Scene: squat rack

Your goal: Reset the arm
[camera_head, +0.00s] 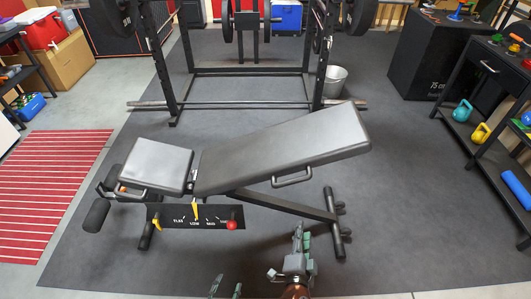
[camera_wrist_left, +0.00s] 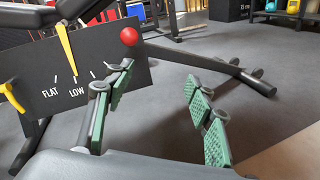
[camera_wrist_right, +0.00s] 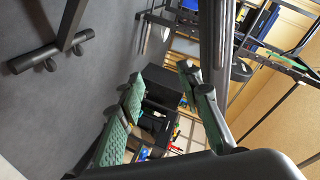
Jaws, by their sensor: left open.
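My left gripper (camera_head: 226,287) is at the bottom edge of the head view, in front of the bench. In the left wrist view its green-padded fingers (camera_wrist_left: 158,78) are apart with nothing between them. My right gripper (camera_head: 300,232) is raised to the right of it, before the bench's front foot. In the right wrist view its fingers (camera_wrist_right: 162,78) are apart and empty. The adjustable bench (camera_head: 275,150) has its backrest tilted up to the right. A black dial plate (camera_head: 212,222) carries a red knob (camera_head: 232,225) and a yellow pointer (camera_head: 195,210) at LOW; the knob also shows in the left wrist view (camera_wrist_left: 129,36).
A squat rack (camera_head: 250,103) stands behind the bench. A white bucket (camera_head: 335,82) is beside it. A black shelf with kettlebells (camera_head: 480,134) is on the right. A red striped mat (camera_head: 55,165) lies on the left. The dark floor right of the bench is clear.

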